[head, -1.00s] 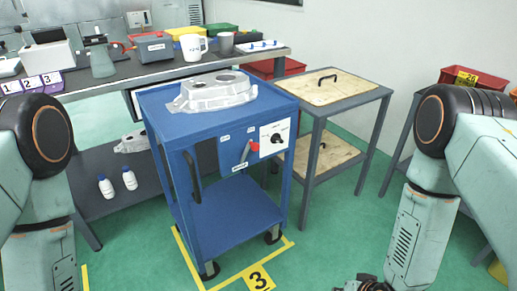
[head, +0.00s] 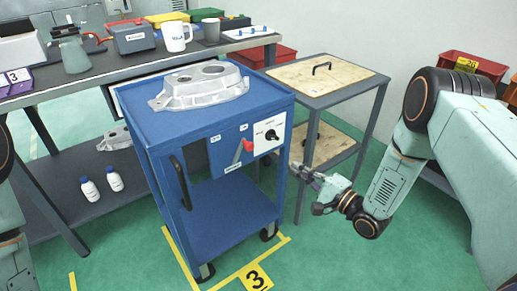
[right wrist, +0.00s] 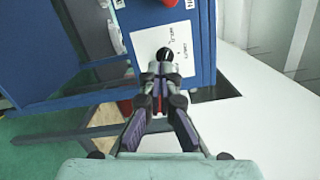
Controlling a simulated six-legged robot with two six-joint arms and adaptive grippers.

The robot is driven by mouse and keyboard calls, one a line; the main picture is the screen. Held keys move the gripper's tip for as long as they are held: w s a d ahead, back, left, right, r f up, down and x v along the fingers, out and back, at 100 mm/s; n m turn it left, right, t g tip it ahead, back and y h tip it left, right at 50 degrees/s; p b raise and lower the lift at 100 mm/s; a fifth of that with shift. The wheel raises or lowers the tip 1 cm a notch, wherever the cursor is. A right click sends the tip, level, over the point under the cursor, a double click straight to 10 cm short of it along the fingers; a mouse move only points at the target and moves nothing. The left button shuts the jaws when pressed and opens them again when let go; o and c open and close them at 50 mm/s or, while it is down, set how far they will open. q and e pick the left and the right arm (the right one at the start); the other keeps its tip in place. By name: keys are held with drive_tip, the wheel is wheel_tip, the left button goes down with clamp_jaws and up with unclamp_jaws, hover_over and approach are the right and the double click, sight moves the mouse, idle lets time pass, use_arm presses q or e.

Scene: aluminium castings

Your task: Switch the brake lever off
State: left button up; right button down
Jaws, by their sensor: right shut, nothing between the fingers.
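The brake lever (head: 247,147) has a red knob and a pale stem. It sits on the blue front panel of the cart, tilted up and to the right. Small labels surround it, too small to read. In the right wrist view only a bit of the red knob (right wrist: 171,3) shows at the top edge. My right gripper (head: 309,173) is shut and empty, to the right of and below the lever, apart from it. In the right wrist view its fingertips (right wrist: 161,72) appear just below the black rotary knob (right wrist: 165,54). My left gripper is out of view.
The black knob's white plate (head: 270,134) is right of the lever. A grey casting (head: 200,87) lies on the blue cart (head: 135,110). A wood-topped table (head: 345,82) stands close behind my right gripper. Green floor (head: 325,245) is clear in front.

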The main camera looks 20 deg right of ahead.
drive_tip(key=shift+s+d+r+m, duration=0.15)
drive_tip(key=shift+s+r+m, duration=0.1)
drive_tip(key=shift+m, duration=0.45)
drive_tip(key=shift+w, duration=0.1)
drive_tip(key=w+a+r+b, duration=0.1)
drive_tip(key=w+a+b, duration=0.2)
drive_tip(key=w+a, duration=0.5)
drive_tip(key=shift+r+b, duration=0.3)
drive_tip(key=shift+b, duration=0.05)
